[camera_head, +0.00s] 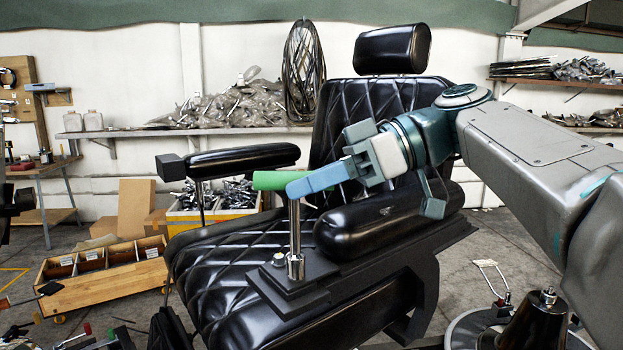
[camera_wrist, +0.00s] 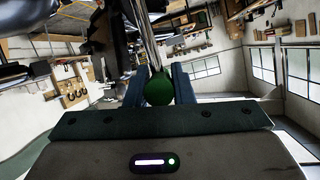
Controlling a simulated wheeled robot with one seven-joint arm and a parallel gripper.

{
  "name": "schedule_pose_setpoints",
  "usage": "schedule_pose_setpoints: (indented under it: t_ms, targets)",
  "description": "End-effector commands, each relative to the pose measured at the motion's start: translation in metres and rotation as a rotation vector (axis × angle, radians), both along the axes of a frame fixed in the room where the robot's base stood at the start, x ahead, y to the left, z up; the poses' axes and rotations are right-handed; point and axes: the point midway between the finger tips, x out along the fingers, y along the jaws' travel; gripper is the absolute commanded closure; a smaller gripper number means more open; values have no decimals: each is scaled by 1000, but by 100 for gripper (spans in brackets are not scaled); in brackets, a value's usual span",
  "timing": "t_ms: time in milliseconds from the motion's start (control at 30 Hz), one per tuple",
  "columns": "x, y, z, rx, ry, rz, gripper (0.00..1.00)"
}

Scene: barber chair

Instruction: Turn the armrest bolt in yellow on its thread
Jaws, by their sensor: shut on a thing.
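My gripper (camera_head: 301,186) is shut on the green handle (camera_head: 268,181) of a tool with a chrome shaft (camera_head: 295,228). The handle lies level, and one blue finger covers part of it. The shaft stands nearly upright, its wider chrome foot (camera_head: 296,267) at the black bracket plate (camera_head: 318,290) beside the right armrest (camera_head: 372,222). Any bolt under the foot is hidden, and I see no yellow bolt. A small round bolt-like part (camera_head: 279,258) sits on the plate just left of the foot. In the wrist view the rounded green handle end (camera_wrist: 159,89) lies between both fingers.
The other armrest (camera_head: 243,160) and the black seat (camera_head: 225,255) lie to the left. The backrest (camera_head: 365,110) and headrest (camera_head: 392,49) rise behind. A wooden crate (camera_head: 105,281) stands on the floor at left.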

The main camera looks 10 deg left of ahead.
Motion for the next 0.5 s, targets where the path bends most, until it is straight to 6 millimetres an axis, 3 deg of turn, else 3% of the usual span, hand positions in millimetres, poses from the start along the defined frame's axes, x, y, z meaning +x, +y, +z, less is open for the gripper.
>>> schedule_pose_setpoints:
  t_ms: [333,500]
  targets:
    - [1,0,1,0,-1,36,100]
    - [1,0,12,0,-1,35,100]
